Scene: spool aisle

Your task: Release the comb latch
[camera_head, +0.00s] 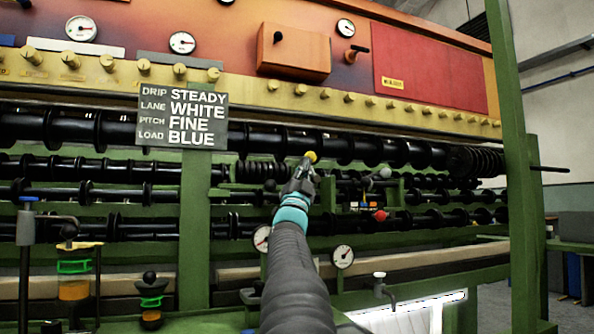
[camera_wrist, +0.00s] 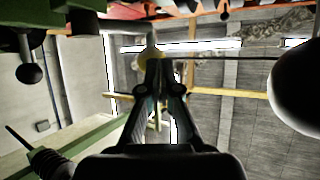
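My gripper (camera_head: 304,172) is stretched out to the dark rollers in the middle of the machine. Its fingers are drawn together in the wrist view (camera_wrist: 161,66). A yellow ball knob (camera_head: 311,156) shows right at the fingertips; in the wrist view the knob (camera_wrist: 150,54) lies at or just past the tips, with a thin dark rod running right from near it. I see no object clearly between the fingers, and cannot tell whether they touch the knob. No part is labelled as the comb latch, so I cannot tell surely which it is.
A sign (camera_head: 183,115) reads DRIP STEADY, LANE WHITE, PITCH FINE, LOAD BLUE. A red knob (camera_head: 380,215) and a grey ball (camera_head: 385,173) stand right of my gripper. A dial gauge (camera_head: 342,257) sits below. A green post (camera_head: 522,170) stands at the right.

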